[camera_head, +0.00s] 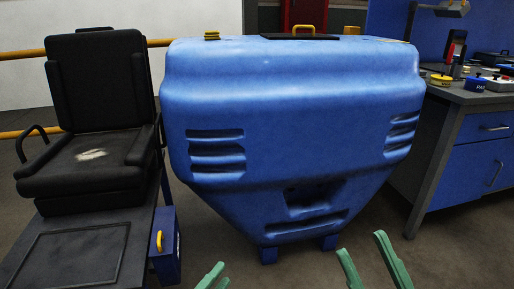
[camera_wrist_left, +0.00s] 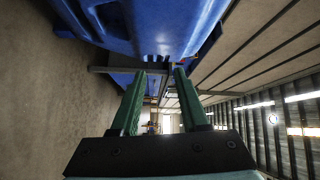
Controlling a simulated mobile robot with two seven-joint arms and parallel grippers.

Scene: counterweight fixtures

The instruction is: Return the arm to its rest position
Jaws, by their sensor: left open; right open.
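My left gripper (camera_head: 213,275) shows only as green fingertips at the bottom edge of the head view, left of centre. In the left wrist view my left gripper (camera_wrist_left: 160,76) is open, with nothing between its two green fingers. My right gripper (camera_head: 363,242) shows at the bottom right of the head view, its two green fingers spread apart and empty. Both grippers are in front of a large blue moulded housing (camera_head: 290,115) and appear apart from it. The rest of both arms is out of the head view.
A black padded seat (camera_head: 95,120) on a dark platform stands at left, with a blue box (camera_head: 166,245) beside it. A workbench (camera_head: 470,95) with blue drawers and small items stands at right. Yellow rails (camera_head: 22,54) run behind the seat. Bare floor shows before the housing.

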